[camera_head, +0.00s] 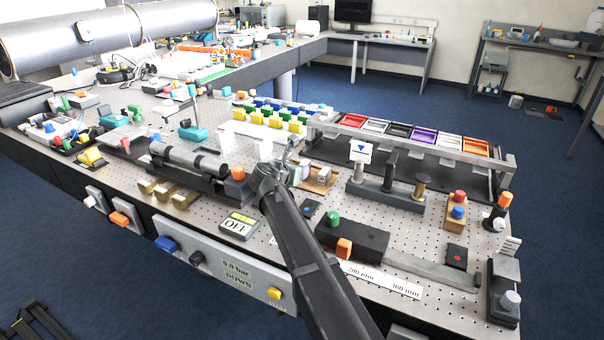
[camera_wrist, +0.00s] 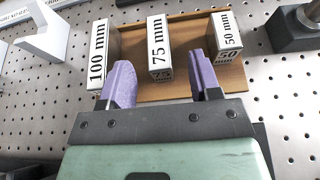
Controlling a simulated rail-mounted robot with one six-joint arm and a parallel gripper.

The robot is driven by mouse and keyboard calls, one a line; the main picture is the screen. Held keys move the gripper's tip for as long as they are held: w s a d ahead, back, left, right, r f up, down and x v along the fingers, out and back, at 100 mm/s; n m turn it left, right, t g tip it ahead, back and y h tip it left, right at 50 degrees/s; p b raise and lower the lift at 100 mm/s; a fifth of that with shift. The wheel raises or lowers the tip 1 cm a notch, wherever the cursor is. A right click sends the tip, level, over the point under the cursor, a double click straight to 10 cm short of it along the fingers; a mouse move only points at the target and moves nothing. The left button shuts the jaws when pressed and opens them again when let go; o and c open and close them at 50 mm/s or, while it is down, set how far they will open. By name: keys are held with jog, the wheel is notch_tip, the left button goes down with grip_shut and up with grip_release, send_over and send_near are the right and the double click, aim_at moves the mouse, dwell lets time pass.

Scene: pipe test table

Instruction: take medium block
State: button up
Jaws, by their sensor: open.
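Three white blocks marked 100 mm (camera_wrist: 98,55), 75 mm (camera_wrist: 160,48) and 50 mm (camera_wrist: 227,38) stand in a row on a wooden holder (camera_wrist: 187,92). The 75 mm block is the medium one, in the middle. In the wrist view my gripper (camera_wrist: 161,75) is open, with its two purple fingers apart. The medium block lies between the lines of the fingers, a little beyond their tips in the picture, and I see no grip on it. In the head view my gripper (camera_head: 287,155) is beside the wooden holder (camera_head: 318,186), partly hiding the blocks.
A white bracket (camera_wrist: 45,35) shows at the wrist view's upper left.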

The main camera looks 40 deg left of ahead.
jog(key=b+x, duration=0.1)
jog(key=x, duration=0.3)
jog(key=shift+a+f, duration=0.1)
jog(key=shift+a, duration=0.05)
grip_shut()
notch_tip(320, 180, up, 20)
jog(key=p, duration=2)
